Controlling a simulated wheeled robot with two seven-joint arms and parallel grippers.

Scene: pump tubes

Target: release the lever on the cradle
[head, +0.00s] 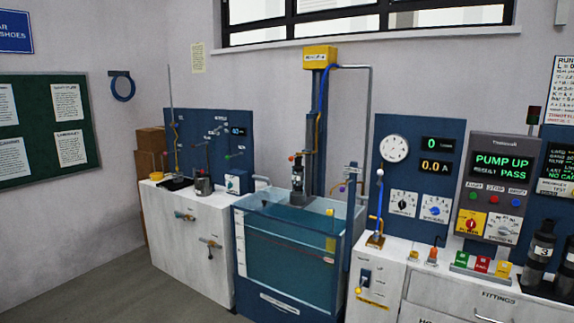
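A dark pump-like unit (298,178) hangs at the top of the water tank (292,303), below a tall blue column (321,110). A small red-orange knob (292,158) sticks out to the left at its top; it looks like a lever end. I cannot tell for sure that this is the cradle, or whether the lever is locked. Another upright lever with a white ball (380,172) stands on an orange base on the right bench. Neither of my grippers is in view.
A white bench (190,245) with a blue panel stands left of the tank. A tester (495,190) reading "PUMP UP RESULT PASS" stands at right, near dark cylinders (541,258). The grey floor (110,295) at lower left is clear.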

